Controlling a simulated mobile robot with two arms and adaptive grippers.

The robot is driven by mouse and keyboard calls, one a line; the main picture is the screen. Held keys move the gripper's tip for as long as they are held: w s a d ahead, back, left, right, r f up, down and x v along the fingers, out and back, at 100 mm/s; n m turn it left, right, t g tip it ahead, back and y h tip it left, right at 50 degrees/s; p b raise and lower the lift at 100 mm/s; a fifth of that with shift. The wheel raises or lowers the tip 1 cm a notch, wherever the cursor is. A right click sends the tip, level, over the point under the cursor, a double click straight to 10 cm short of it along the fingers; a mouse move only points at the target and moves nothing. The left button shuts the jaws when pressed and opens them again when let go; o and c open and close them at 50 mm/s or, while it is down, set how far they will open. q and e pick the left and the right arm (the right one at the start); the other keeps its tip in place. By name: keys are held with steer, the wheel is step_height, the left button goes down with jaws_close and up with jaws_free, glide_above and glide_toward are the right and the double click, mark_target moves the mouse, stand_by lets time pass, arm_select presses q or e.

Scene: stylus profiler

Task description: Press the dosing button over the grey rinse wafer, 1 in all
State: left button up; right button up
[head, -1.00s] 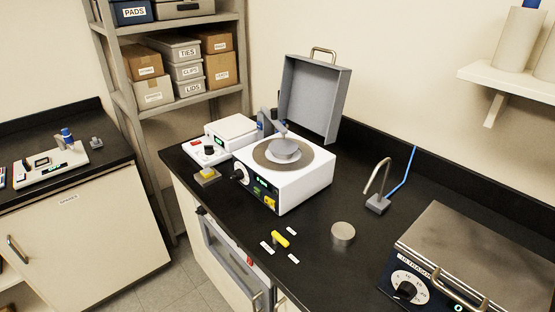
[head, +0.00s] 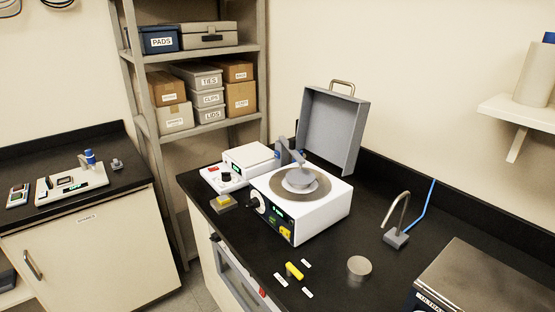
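A white machine (head: 318,219) with a raised grey lid (head: 333,128) stands on the black counter. A grey disc (head: 299,181) sits at the middle of its round plate, under a grey arm (head: 289,158). Its front panel has a dark knob, a green display and a yellow part (head: 286,232). A small box with a yellow top (head: 223,201) stands to its left. Another grey disc (head: 359,267) lies on the counter in front. I cannot tell which disc is the rinse wafer or which part is the dosing button. Neither gripper is in view.
A white device (head: 245,163) stands behind left. A yellow stick (head: 294,271) and white labels lie in front. A bent metal spout (head: 398,220) and a metal-topped unit (head: 480,282) are to the right. A left bench holds another white device (head: 72,184). Shelves stand behind.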

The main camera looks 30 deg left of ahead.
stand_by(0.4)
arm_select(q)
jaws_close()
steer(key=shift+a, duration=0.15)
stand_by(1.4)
